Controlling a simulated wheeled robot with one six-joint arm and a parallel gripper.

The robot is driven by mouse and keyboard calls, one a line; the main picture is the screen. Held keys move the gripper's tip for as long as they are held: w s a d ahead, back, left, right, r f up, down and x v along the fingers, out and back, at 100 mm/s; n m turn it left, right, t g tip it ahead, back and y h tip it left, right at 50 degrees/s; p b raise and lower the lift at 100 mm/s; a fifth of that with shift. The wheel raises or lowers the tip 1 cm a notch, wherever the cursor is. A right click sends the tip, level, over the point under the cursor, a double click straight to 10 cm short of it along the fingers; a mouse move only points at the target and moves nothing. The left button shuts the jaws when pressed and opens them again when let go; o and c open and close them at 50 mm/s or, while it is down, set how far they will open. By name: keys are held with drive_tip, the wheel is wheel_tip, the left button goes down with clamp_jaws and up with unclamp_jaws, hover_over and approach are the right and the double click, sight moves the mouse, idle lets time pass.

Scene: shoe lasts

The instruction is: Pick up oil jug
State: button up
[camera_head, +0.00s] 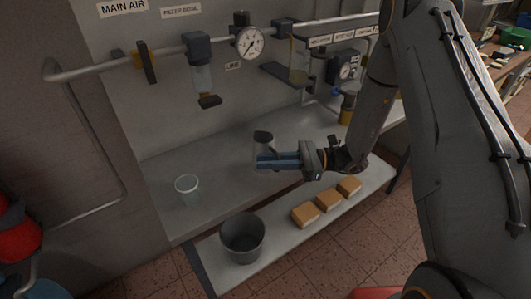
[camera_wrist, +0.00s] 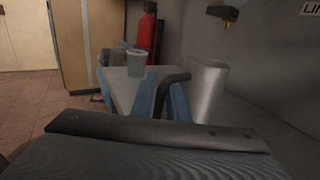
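The oil jug appears to be the grey metal cylinder (camera_head: 264,146) with a dark open top, standing on the upper shelf of the bench. In the wrist view it is the pale grey jug (camera_wrist: 206,91), upright at the right, with a dark curved handle. My gripper (camera_head: 262,161) reaches in from the right, its blue fingers level and in front of the jug's lower part. In the wrist view my gripper (camera_wrist: 163,92) is open, with the handle between its fingers and a gap visible. Whether either finger touches the handle cannot be told.
A clear cup (camera_head: 187,189) stands left on the shelf (camera_head: 225,190). A grey bucket (camera_head: 242,238) and several tan blocks (camera_head: 328,199) rest on the lower shelf. Pipes, a gauge (camera_head: 249,43) and a filter bowl (camera_head: 203,80) hang above at the wall.

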drive_tip(key=shift+a, duration=0.5)
clamp_jaws()
drive_tip(key=shift+r, duration=0.15)
